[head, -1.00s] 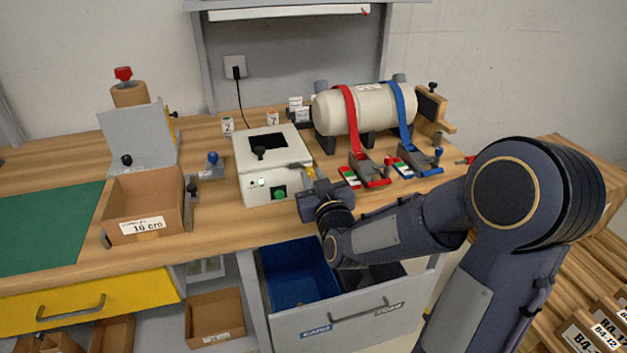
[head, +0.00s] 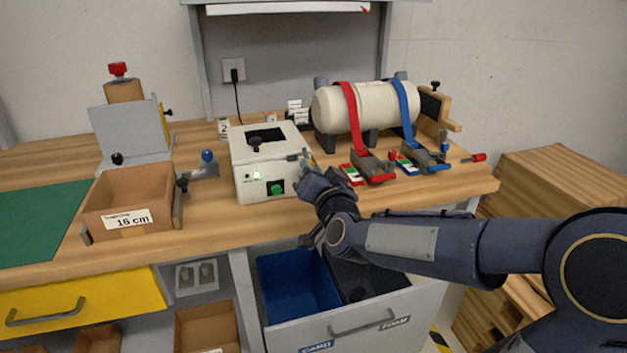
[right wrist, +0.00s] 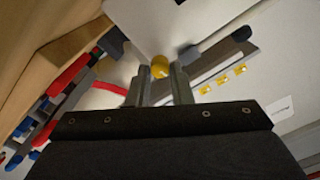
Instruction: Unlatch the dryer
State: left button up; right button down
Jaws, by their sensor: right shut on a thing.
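The dryer is a white box (head: 247,186) with a dark window (head: 268,139), a black knob (head: 255,144) on top and a green button (head: 276,188) on its front. My right gripper (head: 307,169) is at its right side, by a small grey bar (head: 297,157) at the lid's edge. In the right wrist view a yellow knob (right wrist: 160,66) sits at the tips of my right gripper (right wrist: 163,80), which is shut on it. The knob is hidden in the head view. My left gripper is out of view.
A white tank (head: 380,107) under red and blue straps stands right of the dryer, with ratchets (head: 372,167) in front. A cardboard box (head: 112,190) stands at left. An open drawer with a blue bin (head: 292,291) juts out below my right arm.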

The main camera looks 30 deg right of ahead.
jog(key=shift+m, duration=0.4)
jog(key=c, duration=1.3)
grip_release()
jog(key=shift+s, duration=0.1)
jog(key=v, duration=0.7)
jog(key=shift+s, duration=0.35)
jog(key=shift+a, duration=0.15)
